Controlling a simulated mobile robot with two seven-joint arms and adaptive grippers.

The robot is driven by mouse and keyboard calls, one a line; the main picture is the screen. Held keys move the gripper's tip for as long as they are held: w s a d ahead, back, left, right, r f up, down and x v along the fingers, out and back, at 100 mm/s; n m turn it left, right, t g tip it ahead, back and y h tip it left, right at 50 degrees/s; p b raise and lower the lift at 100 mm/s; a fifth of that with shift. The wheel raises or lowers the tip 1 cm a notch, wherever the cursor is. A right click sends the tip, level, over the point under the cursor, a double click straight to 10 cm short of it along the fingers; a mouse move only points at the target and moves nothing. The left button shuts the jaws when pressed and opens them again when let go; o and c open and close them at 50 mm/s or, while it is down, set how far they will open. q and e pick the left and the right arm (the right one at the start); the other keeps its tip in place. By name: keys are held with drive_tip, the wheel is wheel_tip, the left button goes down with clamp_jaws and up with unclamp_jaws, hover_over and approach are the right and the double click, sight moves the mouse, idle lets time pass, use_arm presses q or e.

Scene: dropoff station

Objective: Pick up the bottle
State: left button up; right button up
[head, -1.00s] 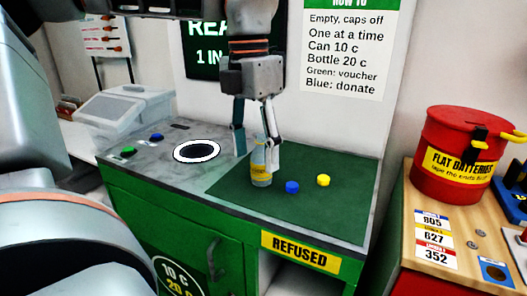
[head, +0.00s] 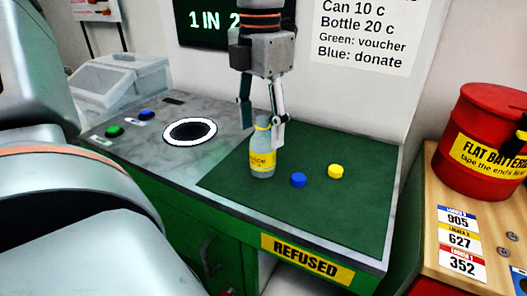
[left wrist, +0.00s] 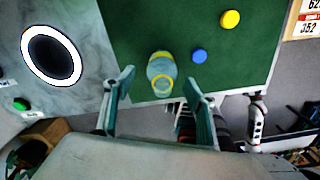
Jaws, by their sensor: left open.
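In the left wrist view the bottle (left wrist: 161,72) lies between and just beyond the open fingertips (left wrist: 160,84). I cannot tell whether a finger touches it. My right gripper is not in view.
A blue cap (head: 298,180) and a yellow cap (head: 335,171) lie right of the bottle. A white-ringed round hole (head: 190,131) and green and blue buttons are to the left. A red battery drum (head: 487,140) stands at the right.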

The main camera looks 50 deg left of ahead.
sight(263, 142)
use_arm(q)
drive_tip(key=f, duration=0.3)
drive_tip(key=shift+w+d, duration=0.1)
drive_tip(key=shift+d, duration=0.1)
drive_tip(key=shift+f, duration=0.5)
drive_tip(key=c, duration=0.9)
drive_tip(key=shift+r, duration=0.1)
